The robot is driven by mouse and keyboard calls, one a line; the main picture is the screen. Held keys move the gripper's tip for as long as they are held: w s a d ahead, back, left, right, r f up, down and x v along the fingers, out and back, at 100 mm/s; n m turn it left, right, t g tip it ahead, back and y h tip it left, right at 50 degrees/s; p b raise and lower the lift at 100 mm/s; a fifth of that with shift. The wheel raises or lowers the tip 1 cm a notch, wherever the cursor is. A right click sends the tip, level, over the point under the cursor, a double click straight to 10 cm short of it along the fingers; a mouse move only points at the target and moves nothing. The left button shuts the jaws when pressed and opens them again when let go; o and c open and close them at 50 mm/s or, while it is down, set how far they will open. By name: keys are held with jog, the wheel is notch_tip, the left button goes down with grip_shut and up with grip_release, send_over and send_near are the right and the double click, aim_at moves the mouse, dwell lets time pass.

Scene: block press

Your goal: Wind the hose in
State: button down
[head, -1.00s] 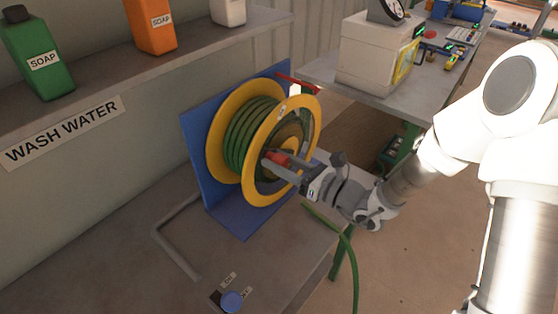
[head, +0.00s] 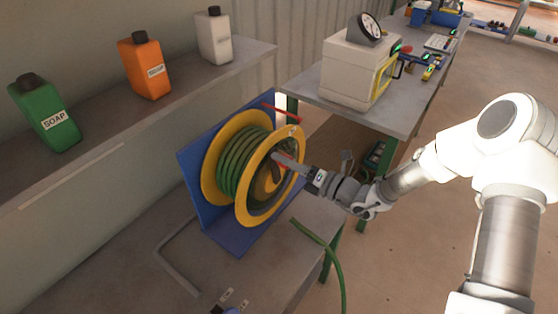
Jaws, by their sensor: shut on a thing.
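The hose reel (head: 210,158) stands on the bench with yellow flanges and a blue bracket. Several turns of green hose (head: 238,155) are wound on its drum. A loose length of green hose (head: 336,256) hangs over the bench's front edge toward the floor. The fingers partly hide the handle.
A blue knob (head: 231,310) is cut off at the bottom edge. A bent grey pipe (head: 172,258) lies left of the reel. Soap bottles (head: 146,68) stand on the shelf. A second bench with a white machine (head: 350,72) stands behind.

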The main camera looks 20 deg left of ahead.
jog(key=shift+w+d+r+m+p, duration=0.15)
jog(key=shift+w+m+p, duration=0.15)
jog(key=shift+w+m, duration=0.2)
jog(key=shift+w+d+m+p, duration=0.15)
jog(key=shift+w+m+p, duration=0.15)
jog(key=shift+w+m, duration=0.2)
jog(key=shift+c, duration=1.9)
grip_release()
jog(key=shift+d, duration=0.1)
jog(key=b+v, duration=0.2)
jog(key=v, duration=1.5)
jog(key=shift+s, duration=0.2)
